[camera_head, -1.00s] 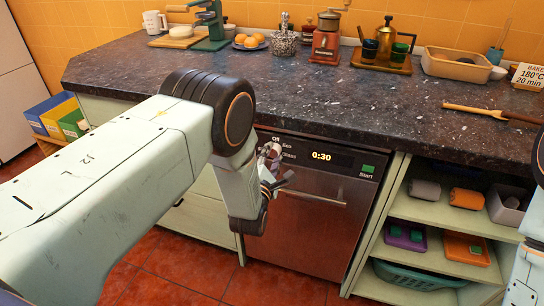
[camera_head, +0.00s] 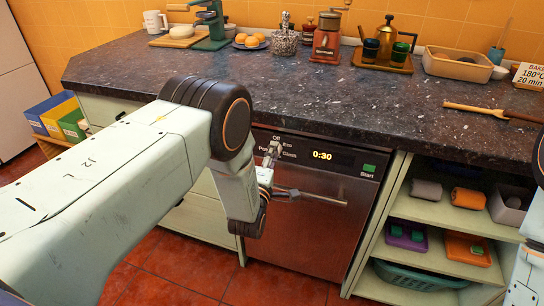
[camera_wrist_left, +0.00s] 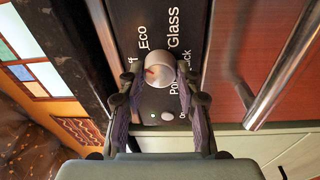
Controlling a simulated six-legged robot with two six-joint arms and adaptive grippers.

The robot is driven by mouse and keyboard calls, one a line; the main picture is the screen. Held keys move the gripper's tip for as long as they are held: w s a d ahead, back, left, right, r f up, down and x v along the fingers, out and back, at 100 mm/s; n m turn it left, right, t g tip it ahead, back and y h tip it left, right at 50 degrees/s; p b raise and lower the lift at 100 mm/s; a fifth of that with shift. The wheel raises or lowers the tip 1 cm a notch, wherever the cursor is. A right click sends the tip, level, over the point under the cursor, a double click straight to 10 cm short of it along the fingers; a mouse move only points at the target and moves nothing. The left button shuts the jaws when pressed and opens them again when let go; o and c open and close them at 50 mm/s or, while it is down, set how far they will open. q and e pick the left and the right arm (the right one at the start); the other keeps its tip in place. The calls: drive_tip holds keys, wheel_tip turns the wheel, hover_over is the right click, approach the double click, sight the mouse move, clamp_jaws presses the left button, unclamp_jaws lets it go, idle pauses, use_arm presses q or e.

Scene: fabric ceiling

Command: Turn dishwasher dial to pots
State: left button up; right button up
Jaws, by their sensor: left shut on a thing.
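The dishwasher (camera_head: 305,235) has a dark control panel (camera_head: 334,174) with the labels Off, Eco and Glass readable and Pots partly hidden. Its display reads 0:30, and a green Start button (camera_head: 369,168) is at the right. The round silver dial (camera_wrist_left: 159,69) is in the wrist view, with a small red mark on its left side, toward the partly hidden Off label. My left gripper (camera_head: 271,152) is at the dial, one finger on either side, shut on it; it also shows in the wrist view (camera_wrist_left: 158,82). My right gripper is out of view.
The dishwasher handle bar (camera_head: 318,198) runs just below the panel, close to my left gripper. The dark worktop (camera_head: 290,87) overhangs above. Open shelves (camera_head: 440,214) with folded cloths and boxes stand at the right.

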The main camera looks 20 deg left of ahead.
use_arm(q)
drive_tip(key=m, duration=0.6)
drive_tip(key=shift+f+h, duration=0.1)
drive_tip(key=shift+h, duration=0.2)
drive_tip(key=m+h, duration=0.1)
drive_tip(key=m, duration=0.5)
drive_tip(key=shift+b, duration=0.35)
drive_tip(key=m, duration=0.6)
drive_tip(key=shift+s+h, duration=0.1)
drive_tip(key=shift+h, duration=0.2)
drive_tip(key=m, duration=0.4)
drive_tip(key=shift+m, duration=0.4)
drive_tip(key=m, duration=0.2)
drive_tip(key=m+p, duration=0.1)
drive_tip(key=m, duration=0.1)
drive_tip(key=shift+a+m+g+h, duration=0.1)
drive_tip(key=shift+m+g+h, duration=0.2)
drive_tip(key=shift+m, duration=0.1)
drive_tip(key=shift+r+m+g+y+p, duration=0.15)
drive_tip(key=shift+m+g+y+p, duration=0.15)
drive_tip(key=shift+m, duration=3.2)
drive_tip(key=shift+r+m+g+y+p, duration=0.15)
drive_tip(key=shift+m+p, duration=0.25)
drive_tip(key=shift+m, duration=3.1)
